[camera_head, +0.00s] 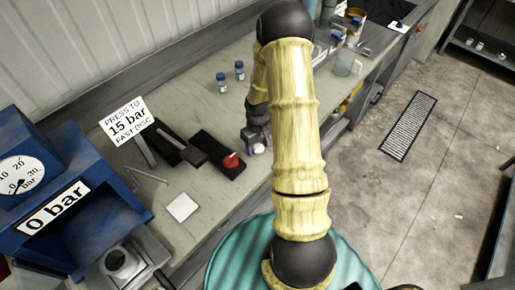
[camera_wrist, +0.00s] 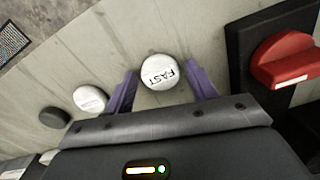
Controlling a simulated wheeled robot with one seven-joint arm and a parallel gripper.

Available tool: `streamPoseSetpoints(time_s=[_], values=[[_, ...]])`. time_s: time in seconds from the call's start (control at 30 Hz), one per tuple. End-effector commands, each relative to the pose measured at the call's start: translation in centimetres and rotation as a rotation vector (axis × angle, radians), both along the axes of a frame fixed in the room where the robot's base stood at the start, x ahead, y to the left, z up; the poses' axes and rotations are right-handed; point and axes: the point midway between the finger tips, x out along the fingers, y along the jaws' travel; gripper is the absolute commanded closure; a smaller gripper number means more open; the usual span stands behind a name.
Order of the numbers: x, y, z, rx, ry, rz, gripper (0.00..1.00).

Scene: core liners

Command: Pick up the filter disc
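A white round filter disc marked "FAST" (camera_wrist: 160,72) lies between the two purple fingers of my gripper (camera_wrist: 162,76) in the wrist view. The fingers are open, with a narrow gap on each side of the disc. A second white disc (camera_wrist: 90,98) and a dark disc (camera_wrist: 54,117) lie in a row to the left, outside the fingers. In the head view my gripper (camera_head: 257,138) is low over the bench, and a white disc (camera_head: 259,149) shows by it; my arm hides much around it.
A black block with a red handle (camera_wrist: 284,62) stands close right of my gripper. A sign (camera_head: 126,121) reads "PRESS TO 15 bar FAST DISC". The blue press (camera_head: 105,215) reads 0 bar. A white square pad (camera_head: 182,207) and two small bottles (camera_head: 222,83) stand on the bench.

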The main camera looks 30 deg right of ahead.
Motion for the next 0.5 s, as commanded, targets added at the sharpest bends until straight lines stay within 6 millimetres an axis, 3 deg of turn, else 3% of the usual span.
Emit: streamPoseSetpoints(time_s=[0.03, 0.17, 0.5], values=[[0.00, 0.00, 0.01, 0.000, 0.000, 0.000, 0.54], [0.00, 0.00, 0.01, 0.000, 0.000, 0.000, 0.80], [0.03, -0.03, 0.27, -0.001, -0.001, 0.000, 0.80]])
